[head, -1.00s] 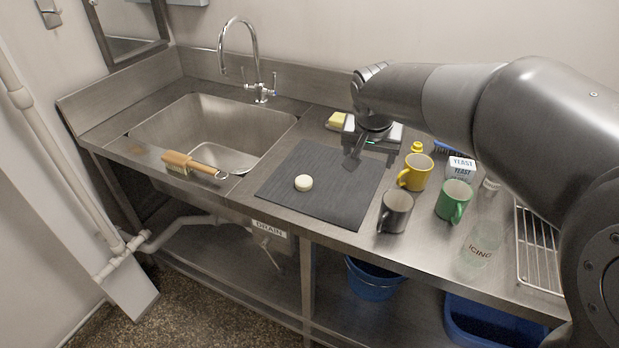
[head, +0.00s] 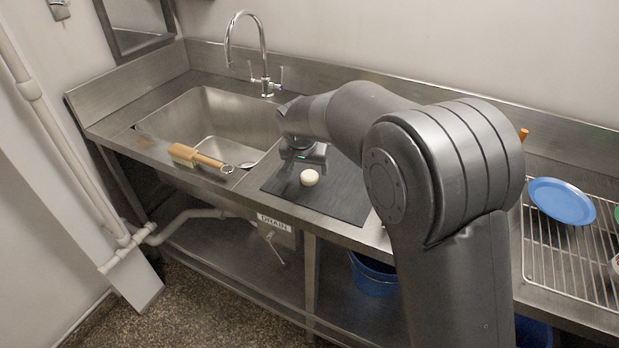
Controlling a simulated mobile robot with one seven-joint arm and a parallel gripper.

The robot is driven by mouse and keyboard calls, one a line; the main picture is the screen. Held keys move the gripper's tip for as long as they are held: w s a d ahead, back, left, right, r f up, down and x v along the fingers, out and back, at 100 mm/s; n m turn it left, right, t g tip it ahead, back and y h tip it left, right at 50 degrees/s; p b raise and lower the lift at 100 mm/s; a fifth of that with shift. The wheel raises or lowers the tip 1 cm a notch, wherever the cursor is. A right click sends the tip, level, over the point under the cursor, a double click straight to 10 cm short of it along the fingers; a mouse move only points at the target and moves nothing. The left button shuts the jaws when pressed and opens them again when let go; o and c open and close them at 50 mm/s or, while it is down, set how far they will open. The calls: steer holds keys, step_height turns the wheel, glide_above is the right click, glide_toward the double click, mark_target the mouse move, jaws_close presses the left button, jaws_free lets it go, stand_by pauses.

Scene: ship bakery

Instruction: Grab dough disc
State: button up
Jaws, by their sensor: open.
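The dough disc (head: 309,177) is a small, round, cream-white piece lying on the dark mat (head: 345,205) on the steel counter. My gripper (head: 300,165) is above the mat, close to the disc and a little behind and left of it in the picture. The gripper is open and appears empty; its fingers are small and partly hidden by its own body. I cannot tell its exact height over the mat. My arm hides the right and back parts of the mat.
The sink basin (head: 215,125) with a tall tap (head: 262,60) lies to the left. A wooden-handled brush (head: 200,158) rests on its front edge. A wire rack (head: 570,250) with a blue plate (head: 562,201) stands at right. My arm hides the counter between. A blue bucket (head: 372,275) is below.

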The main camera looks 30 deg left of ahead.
mark_target(309, 175)
steer(key=x, duration=0.5)
steer(key=shift+a, duration=0.1)
steer(key=shift+c, duration=0.4)
steer(key=c, duration=1)
